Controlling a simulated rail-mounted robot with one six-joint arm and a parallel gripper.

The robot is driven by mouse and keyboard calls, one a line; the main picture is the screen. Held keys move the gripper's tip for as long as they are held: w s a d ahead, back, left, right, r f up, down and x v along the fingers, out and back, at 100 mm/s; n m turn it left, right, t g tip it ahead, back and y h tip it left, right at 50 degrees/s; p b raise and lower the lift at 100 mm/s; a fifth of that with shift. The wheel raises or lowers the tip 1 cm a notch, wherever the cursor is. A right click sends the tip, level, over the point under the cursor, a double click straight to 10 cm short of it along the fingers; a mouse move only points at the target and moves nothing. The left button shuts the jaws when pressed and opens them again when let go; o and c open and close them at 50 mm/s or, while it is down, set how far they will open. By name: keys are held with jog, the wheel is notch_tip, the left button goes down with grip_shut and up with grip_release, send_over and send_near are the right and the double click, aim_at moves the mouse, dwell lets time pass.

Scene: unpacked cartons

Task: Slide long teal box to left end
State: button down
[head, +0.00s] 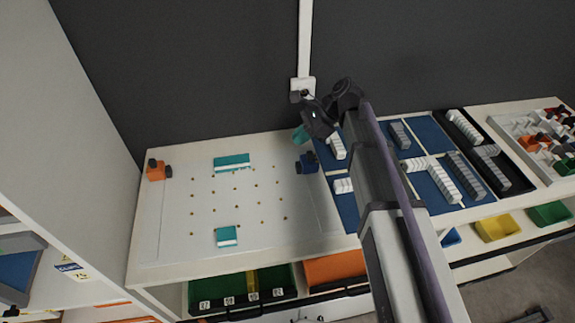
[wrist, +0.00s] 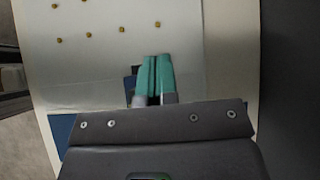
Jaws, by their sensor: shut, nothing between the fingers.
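The long teal box (head: 232,160), with a pale front edge, lies on the white pegboard (head: 175,240) towards its back edge, left of centre. A shorter teal box (head: 227,236) lies nearer the board's front. My gripper (head: 300,134) has teal fingers and is above the board's back right part, to the right of the long teal box and apart from it. In the wrist view the gripper's fingers (wrist: 158,75) are together with nothing between them. Neither teal box shows in the wrist view.
An orange block (head: 156,171) stands at the board's back left corner. A dark blue block (head: 307,163) stands at its right, just below my gripper. Several small brass pegs dot the board. Blue trays with white parts (head: 437,180) lie further right.

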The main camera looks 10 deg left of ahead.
jog(key=b, duration=0.8)
send_near(259, 167)
jog(key=shift+m, duration=0.3)
jog(key=x, duration=0.5)
jog(key=shift+w+d+f, duration=0.15)
jog(key=shift+d+f, duration=0.1)
jog(key=shift+f, duration=0.25)
jog(key=a, duration=0.1)
jog(key=s+a+p, duration=0.1)
jog(key=a+r, duration=0.1)
jog(key=shift+s+a, duration=0.2)
jog(key=shift+a, duration=0.15)
